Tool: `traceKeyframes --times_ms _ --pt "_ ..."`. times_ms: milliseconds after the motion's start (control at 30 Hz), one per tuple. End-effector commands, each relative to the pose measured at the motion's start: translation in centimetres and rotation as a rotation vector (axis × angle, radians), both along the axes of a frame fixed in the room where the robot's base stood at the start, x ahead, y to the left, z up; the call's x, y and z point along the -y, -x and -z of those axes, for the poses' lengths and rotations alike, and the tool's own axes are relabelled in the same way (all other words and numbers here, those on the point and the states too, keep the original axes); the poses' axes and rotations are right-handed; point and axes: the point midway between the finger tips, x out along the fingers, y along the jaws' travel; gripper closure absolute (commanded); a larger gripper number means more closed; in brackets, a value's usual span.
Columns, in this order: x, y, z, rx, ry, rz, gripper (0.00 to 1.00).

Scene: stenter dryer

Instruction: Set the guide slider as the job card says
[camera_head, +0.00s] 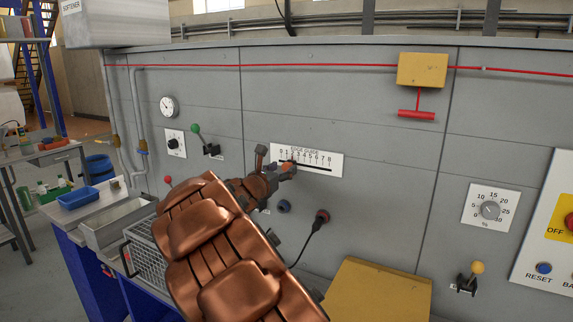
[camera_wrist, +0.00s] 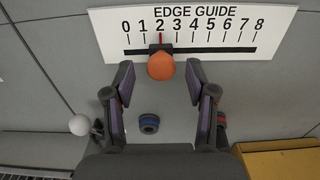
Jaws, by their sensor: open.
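The edge guide scale (camera_wrist: 190,32) is a white plate numbered 0 to 8 with a black slot, fixed on the grey machine panel. Its slider has an orange round knob (camera_wrist: 161,66) and a red pointer line that stands at 2 in the wrist view. My gripper (camera_wrist: 160,78) is open, its two fingers on either side of and just below the knob, with a gap on both sides. In the head view the scale (camera_head: 322,163) is partly covered at its lower left by my gripper (camera_head: 283,170). No job card can be made out in either view.
Blue (camera_head: 284,206) and red (camera_head: 322,215) round fittings sit below the scale, the red one with a black cable. A white-knobbed lever (camera_wrist: 79,125) is at lower left in the wrist view. A yellow box (camera_head: 378,290) juts out at lower right. A red pull handle (camera_head: 416,114) hangs at upper right.

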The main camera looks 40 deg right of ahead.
Motion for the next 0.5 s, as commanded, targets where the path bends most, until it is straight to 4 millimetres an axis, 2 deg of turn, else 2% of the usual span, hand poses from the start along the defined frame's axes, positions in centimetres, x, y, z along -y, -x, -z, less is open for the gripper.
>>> traceKeyframes --times_ms 200,500 --pt "2.2 -0.6 -0.1 0.003 -0.002 0.002 0.44" --pt "2.9 -0.7 0.0 0.003 -0.001 0.002 0.44"
